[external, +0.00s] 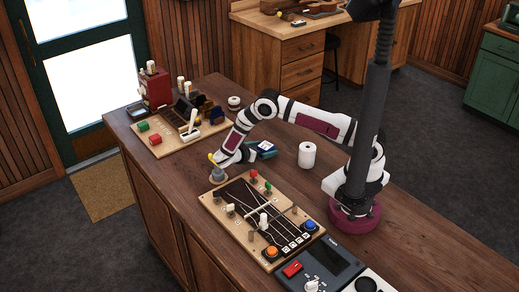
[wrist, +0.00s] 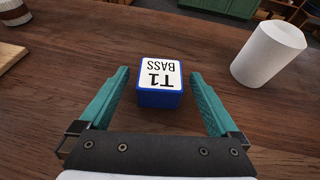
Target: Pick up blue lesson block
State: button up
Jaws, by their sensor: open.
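The blue lesson block (wrist: 160,98) is a small cube with a white top label reading "T1 BASS". In the wrist view it sits upright on the wooden table between my two teal fingers, with a gap on each side. My gripper (wrist: 159,76) is open, and neither finger appears to touch the block. In the external view my gripper (external: 256,154) is low over the table behind the string board, with the blue block (external: 266,146) at its fingers. Part of the block is hard to make out there.
A white roll (external: 307,155) stands right of the block; it also shows in the wrist view (wrist: 268,52). A string board (external: 215,207) with knobs lies in front. A wooden tray (external: 150,146) with coloured blocks is at the left. Bare table surrounds the block.

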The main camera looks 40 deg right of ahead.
jog(key=shift+x, duration=0.95)
jog(key=c, duration=1.5)
jog(key=shift+o, duration=0.2)
jog(key=shift+r, duration=0.1)
